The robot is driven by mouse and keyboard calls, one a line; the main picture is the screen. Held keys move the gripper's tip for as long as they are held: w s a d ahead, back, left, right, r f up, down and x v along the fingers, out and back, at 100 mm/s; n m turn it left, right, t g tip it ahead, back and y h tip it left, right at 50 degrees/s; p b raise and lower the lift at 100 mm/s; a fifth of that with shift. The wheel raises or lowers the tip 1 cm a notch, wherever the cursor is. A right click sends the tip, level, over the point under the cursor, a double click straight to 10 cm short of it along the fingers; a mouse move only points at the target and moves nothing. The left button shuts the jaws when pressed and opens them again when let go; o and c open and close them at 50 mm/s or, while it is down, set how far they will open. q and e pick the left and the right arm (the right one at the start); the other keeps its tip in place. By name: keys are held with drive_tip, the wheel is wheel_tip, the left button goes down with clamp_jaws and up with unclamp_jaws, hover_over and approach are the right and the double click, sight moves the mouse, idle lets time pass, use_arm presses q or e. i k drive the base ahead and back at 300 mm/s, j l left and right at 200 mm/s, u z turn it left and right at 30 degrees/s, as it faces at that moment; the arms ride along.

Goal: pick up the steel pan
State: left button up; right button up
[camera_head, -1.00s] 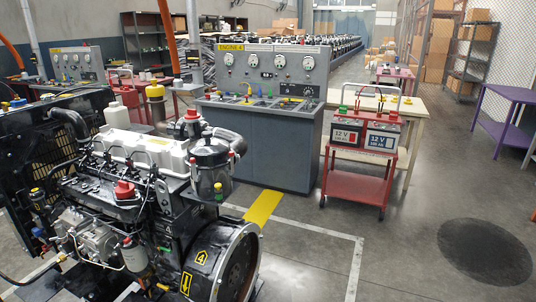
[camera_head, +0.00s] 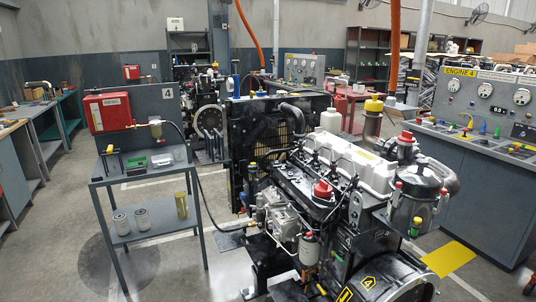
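I cannot pick out the steel pan with certainty. A small pale, shallow rectangular item (camera_head: 162,160) lies on the top shelf of the grey cart (camera_head: 150,177) at the left, but it is too small to tell whether it is the pan. Beside it on that shelf is a small green item (camera_head: 137,162). Neither of my grippers is in view.
The diesel engine (camera_head: 345,175) fills the middle and right. A red box (camera_head: 107,111) hangs on the cart's back panel. Filter-like cylinders (camera_head: 142,218) stand on its lower shelf. Workbenches (camera_head: 20,125) line the left. A control console (camera_head: 470,185) stands right. Floor left of the cart is clear.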

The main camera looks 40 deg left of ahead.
sight(163, 162)
drive_tip(key=u, duration=2.15)
drive_tip(key=i+j+z, duration=0.2)
drive_tip(key=i, duration=0.25)
drive_tip(key=i+z, duration=0.15)
drive_tip(key=i, duration=0.25)
drive_tip(key=i+j+z, duration=0.2)
drive_tip(key=i, duration=0.25)
